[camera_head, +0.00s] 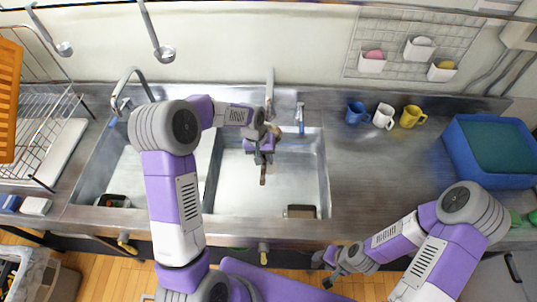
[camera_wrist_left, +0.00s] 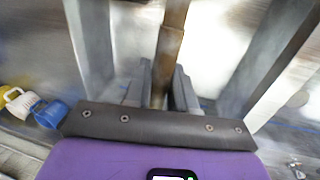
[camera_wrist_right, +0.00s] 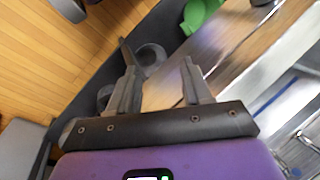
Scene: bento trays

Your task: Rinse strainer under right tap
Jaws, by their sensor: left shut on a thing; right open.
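My left gripper (camera_head: 262,158) is over the right sink basin (camera_head: 300,170), just in front of the right tap (camera_head: 270,92). It is shut on a brown wooden handle (camera_wrist_left: 172,35), which I take to be the strainer's. The handle runs up between the fingers in the left wrist view. In the head view its brown end (camera_head: 263,176) sticks out below the gripper. The strainer's mesh cannot be made out behind my wrist. My right gripper (camera_head: 328,270) is open and empty, low in front of the counter; its spread fingers show in the right wrist view (camera_wrist_right: 160,85).
A left tap (camera_head: 125,85) stands behind the left basin. Blue, white and yellow mugs (camera_head: 384,116) stand on the counter right of the sink, with a blue bin (camera_head: 485,178) beyond. A dish rack (camera_head: 45,120) is at the far left. The counter below the mugs is clear.

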